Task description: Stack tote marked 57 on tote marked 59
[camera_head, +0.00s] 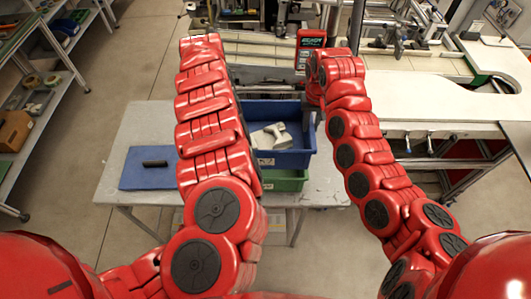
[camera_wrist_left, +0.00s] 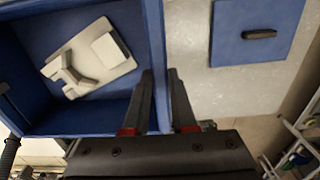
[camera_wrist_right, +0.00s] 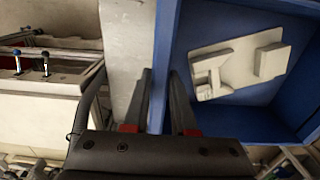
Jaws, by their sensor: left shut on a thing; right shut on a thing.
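The labels are too small to read. My left gripper (camera_wrist_left: 159,78) is shut on one side wall of the blue tote (camera_wrist_left: 153,30). My right gripper (camera_wrist_right: 160,78) is shut on the opposite wall (camera_wrist_right: 166,30). My arms hide parts of both totes in the head view.
A pale moulded part (camera_head: 270,136) lies inside the blue tote. A blue mat (camera_head: 150,178) with a dark object (camera_head: 155,163) lies on the table (camera_head: 140,120) at the left. Shelves stand at far left, a workbench (camera_head: 425,100) at right.

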